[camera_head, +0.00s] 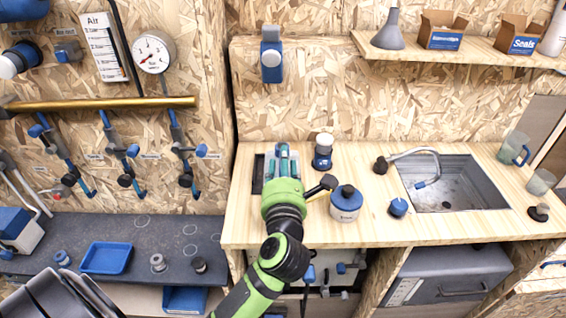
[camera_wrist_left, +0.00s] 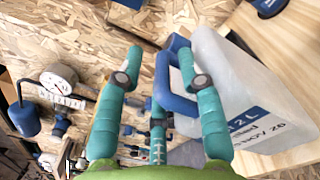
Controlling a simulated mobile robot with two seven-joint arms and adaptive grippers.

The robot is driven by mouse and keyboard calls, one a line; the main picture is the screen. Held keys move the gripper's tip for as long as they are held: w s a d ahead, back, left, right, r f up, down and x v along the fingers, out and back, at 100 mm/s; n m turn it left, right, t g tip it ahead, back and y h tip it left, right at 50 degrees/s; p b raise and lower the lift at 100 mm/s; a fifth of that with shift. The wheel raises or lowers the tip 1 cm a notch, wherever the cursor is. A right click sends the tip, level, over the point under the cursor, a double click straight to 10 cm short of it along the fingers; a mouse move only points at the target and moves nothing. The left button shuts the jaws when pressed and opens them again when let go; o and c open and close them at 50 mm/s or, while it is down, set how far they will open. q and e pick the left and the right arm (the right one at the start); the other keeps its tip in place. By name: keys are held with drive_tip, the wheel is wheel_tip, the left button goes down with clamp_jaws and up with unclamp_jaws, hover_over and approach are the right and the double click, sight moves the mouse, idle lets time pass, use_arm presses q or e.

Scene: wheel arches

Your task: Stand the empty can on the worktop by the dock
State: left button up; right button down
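My left gripper (camera_head: 282,158) reaches over the left end of the wooden worktop (camera_head: 375,215) with its teal fingers pointing away. In the left wrist view the two fingers (camera_wrist_left: 160,75) stand apart. A translucent white can (camera_wrist_left: 245,95) with a blue handle (camera_wrist_left: 172,85) is there. Part of the handle shows between the fingers, with a gap beside it; the right finger overlaps the can. In the head view I cannot make out the can behind the gripper and arm. I cannot tell for sure which thing is the dock. My right gripper is not in view.
A blue-lidded white jar (camera_head: 346,204) and a blue-and-white pot (camera_head: 323,152) stand right of the gripper. A small blue item (camera_head: 398,207) lies before the sink (camera_head: 452,183). The dark lower bench (camera_head: 125,235) on the left holds a blue tray (camera_head: 107,258). A shelf (camera_head: 480,50) hangs above.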

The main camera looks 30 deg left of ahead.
use_arm(q)
drive_tip(key=b+v, duration=0.3)
drive_tip(key=v, duration=0.8)
drive_tip(key=shift+s, duration=0.1)
